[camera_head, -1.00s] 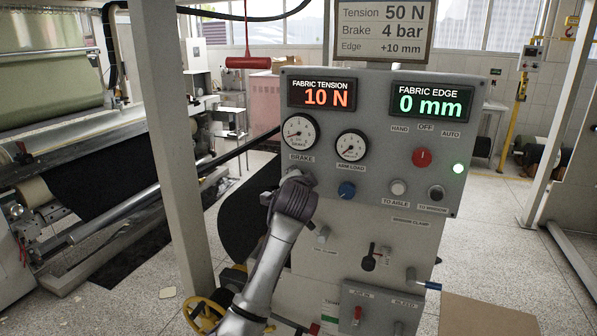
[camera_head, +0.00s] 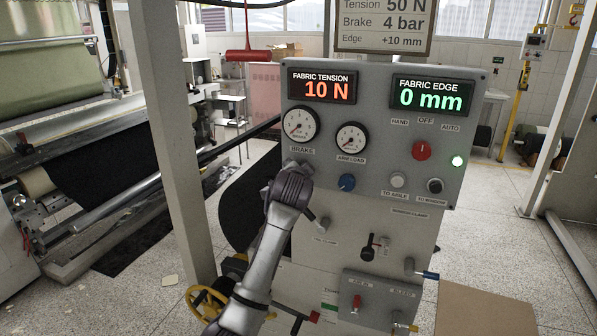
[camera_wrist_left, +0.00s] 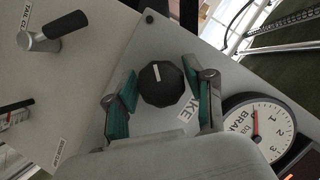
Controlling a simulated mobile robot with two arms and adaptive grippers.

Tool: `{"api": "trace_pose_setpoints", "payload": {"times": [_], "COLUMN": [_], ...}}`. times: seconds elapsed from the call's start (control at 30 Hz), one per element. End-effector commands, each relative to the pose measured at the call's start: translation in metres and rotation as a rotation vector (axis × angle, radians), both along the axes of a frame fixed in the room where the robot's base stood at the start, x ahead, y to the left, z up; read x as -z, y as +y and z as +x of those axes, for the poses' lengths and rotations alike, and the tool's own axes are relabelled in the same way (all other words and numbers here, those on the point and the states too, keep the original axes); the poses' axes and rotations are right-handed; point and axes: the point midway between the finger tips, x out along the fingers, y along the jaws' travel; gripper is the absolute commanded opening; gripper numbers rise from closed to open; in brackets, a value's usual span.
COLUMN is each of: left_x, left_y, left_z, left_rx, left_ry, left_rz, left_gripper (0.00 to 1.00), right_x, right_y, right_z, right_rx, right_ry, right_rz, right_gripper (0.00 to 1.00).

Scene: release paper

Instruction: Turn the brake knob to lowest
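The brake knob (camera_wrist_left: 161,83) is a black faceted knob with a white mark line, seen in the left wrist view. It sits on the grey control panel (camera_head: 375,85) under the brake gauge (camera_head: 300,124), which also shows in the left wrist view (camera_wrist_left: 257,127) with a red needle. My left gripper (camera_wrist_left: 160,78) is open, its green-padded fingers on either side of the knob with narrow gaps. In the head view my left gripper (camera_head: 297,169) is in front of the panel below the BRAKE label and hides the knob. My right gripper is not in view.
The tension display (camera_head: 323,87) reads 10 N. A sign (camera_head: 384,25) above reads Tension 50 N, Brake 4 bar. A grey post (camera_head: 170,140) stands left of my arm.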

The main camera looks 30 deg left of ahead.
Motion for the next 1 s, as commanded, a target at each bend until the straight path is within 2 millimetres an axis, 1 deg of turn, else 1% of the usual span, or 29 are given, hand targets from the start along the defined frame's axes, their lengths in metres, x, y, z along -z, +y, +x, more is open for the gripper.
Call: {"api": "trace_pose_setpoints", "payload": {"times": [0.33, 0.47, 0.57, 0.8, 0.9, 1.0], "left_x": [-0.002, -0.004, -0.009, -0.024, -0.028, -0.032], "left_y": [0.0, -0.005, -0.012, -0.037, -0.045, -0.052], "left_z": [0.0, -0.007, -0.021, -0.064, -0.08, -0.091], "left_rx": [0.0, 0.001, 0.002, 0.002, 0.001, 0.002], "left_ry": [-0.003, -0.003, -0.005, -0.006, -0.005, -0.004], "left_rz": [0.003, 0.004, 0.003, 0.003, 0.002, 0.003], "left_gripper": [0.68, 0.68, 0.68, 0.68, 0.68, 0.68], "right_x": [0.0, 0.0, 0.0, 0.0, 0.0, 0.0], "right_y": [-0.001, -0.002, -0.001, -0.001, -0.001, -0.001], "right_z": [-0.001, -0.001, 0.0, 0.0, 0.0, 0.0], "right_rx": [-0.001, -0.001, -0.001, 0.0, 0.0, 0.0], "right_ry": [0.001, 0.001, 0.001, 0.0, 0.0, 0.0], "right_rz": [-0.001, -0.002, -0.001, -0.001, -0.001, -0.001], "right_gripper": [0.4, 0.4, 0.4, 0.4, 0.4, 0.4]}}
